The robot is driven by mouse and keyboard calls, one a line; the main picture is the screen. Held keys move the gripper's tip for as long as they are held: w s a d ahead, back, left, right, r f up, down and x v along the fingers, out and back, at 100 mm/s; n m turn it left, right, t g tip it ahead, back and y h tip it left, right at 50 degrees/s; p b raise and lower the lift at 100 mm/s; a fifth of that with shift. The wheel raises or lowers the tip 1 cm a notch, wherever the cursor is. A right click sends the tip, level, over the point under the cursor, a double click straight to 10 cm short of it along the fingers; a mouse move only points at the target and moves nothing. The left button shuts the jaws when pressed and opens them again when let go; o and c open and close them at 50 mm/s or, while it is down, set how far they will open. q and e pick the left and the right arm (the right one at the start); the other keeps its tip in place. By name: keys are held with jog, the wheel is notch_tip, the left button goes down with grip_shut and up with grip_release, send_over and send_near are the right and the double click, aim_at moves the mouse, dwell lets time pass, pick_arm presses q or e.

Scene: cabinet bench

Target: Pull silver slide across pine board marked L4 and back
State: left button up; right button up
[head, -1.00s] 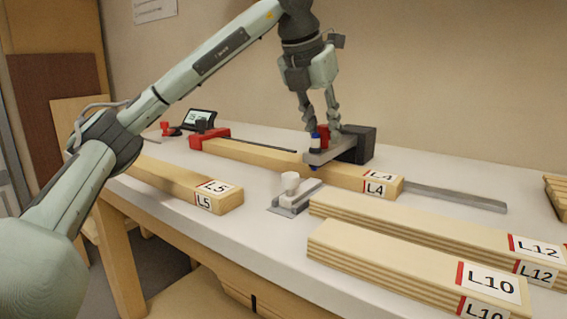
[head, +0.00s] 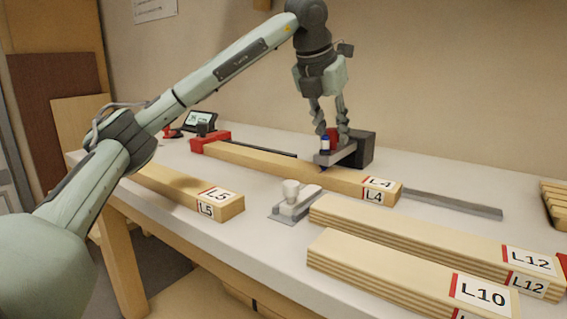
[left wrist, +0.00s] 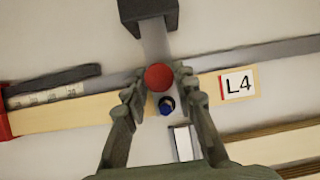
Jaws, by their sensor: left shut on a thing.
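The pine board marked L4 (head: 290,171) lies along the bench, its labelled end to the right. The silver slide (head: 337,155) is a flat bar lying crosswise over it, with a dark block (head: 366,148) at its far end. A blue-and-white marker (head: 325,147) stands in its near part. In the left wrist view, the slide (left wrist: 154,45) carries a red knob (left wrist: 159,77), and the blue marker top (left wrist: 166,105) shows over the board. My left gripper (head: 331,134) is above the slide, its fingers either side of the red knob and shut on it. My right gripper is out of view.
A grey rail (head: 450,204) runs behind L4, and a red clamp (head: 208,141) sits at its left end. Board L5 (head: 180,188), a white-knobbed clamp (head: 291,200) and boards L12 (head: 420,229) and L10 (head: 390,266) lie nearer. A small screen (head: 200,121) stands behind.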

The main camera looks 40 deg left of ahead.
pick_arm(q)
jog(key=shift+w+a+r+p, duration=0.1)
jog(key=shift+w+p, duration=0.65)
jog(key=shift+w, duration=0.45)
jog(key=shift+w+a+p, duration=0.1)
jog(key=shift+w+p, duration=0.65)
jog(key=shift+w, duration=0.45)
jog(key=o, duration=0.9)
jog(key=shift+o, duration=0.2)
notch_tip(320, 180, up, 4)
jog(key=p, duration=0.3)
jog(key=shift+r+p, duration=0.2)
jog(key=shift+p, duration=0.2)
jog(key=shift+r+p, duration=0.35)
jog(key=shift+r, duration=1.9)
